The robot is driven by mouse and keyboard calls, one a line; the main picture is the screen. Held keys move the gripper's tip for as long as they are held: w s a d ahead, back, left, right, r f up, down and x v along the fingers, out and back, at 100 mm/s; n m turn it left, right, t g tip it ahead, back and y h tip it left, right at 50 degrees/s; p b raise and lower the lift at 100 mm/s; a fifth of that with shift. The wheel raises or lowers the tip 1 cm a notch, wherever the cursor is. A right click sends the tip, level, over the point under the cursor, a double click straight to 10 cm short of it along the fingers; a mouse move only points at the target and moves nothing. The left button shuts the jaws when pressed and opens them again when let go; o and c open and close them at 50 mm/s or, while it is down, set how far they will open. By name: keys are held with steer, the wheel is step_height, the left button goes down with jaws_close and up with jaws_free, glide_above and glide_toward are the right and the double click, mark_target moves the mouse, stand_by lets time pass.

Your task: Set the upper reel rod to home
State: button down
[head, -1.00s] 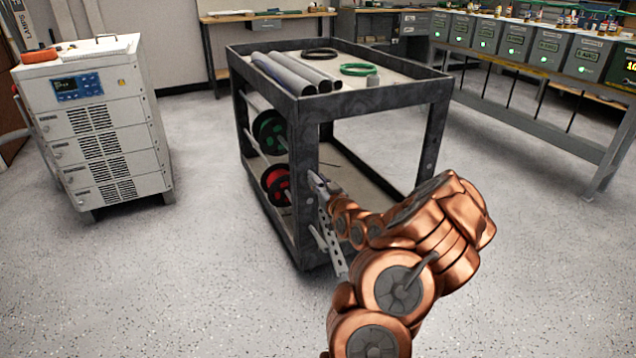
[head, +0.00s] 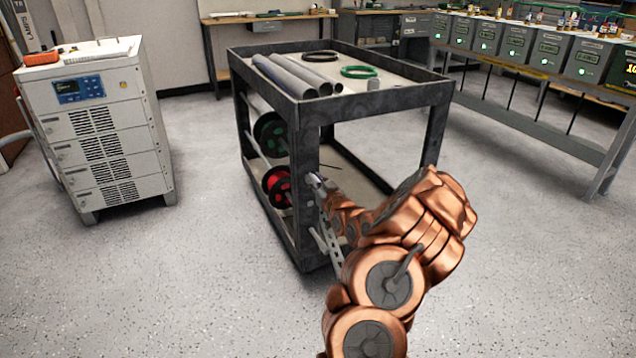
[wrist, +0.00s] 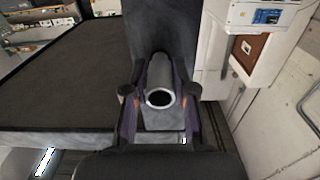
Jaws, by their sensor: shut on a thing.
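The upper reel rod is a grey hollow tube; its open end (wrist: 159,82) faces the camera in the wrist view. My gripper (wrist: 160,100) is shut on the rod, one finger on each side near that end. In the head view my gripper (head: 318,182) is at the near corner post of the dark cart (head: 305,145). The arm hides part of the gripper there. A dark green reel (head: 270,137) hangs inside the cart, with a red reel (head: 277,187) below it. How deep the rod sits in the post cannot be told.
Grey pipes (head: 300,75), a black ring (head: 320,54) and a green coil (head: 361,72) lie on the cart top. A white cabinet (head: 95,130) stands left, a bench with grey boxes (head: 535,110) right.

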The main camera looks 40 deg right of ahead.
steer(key=c, duration=0.9)
jaws_free()
steer(key=shift+w, duration=0.1)
steer(key=shift+c, duration=0.2)
steer(key=v, duration=1.2)
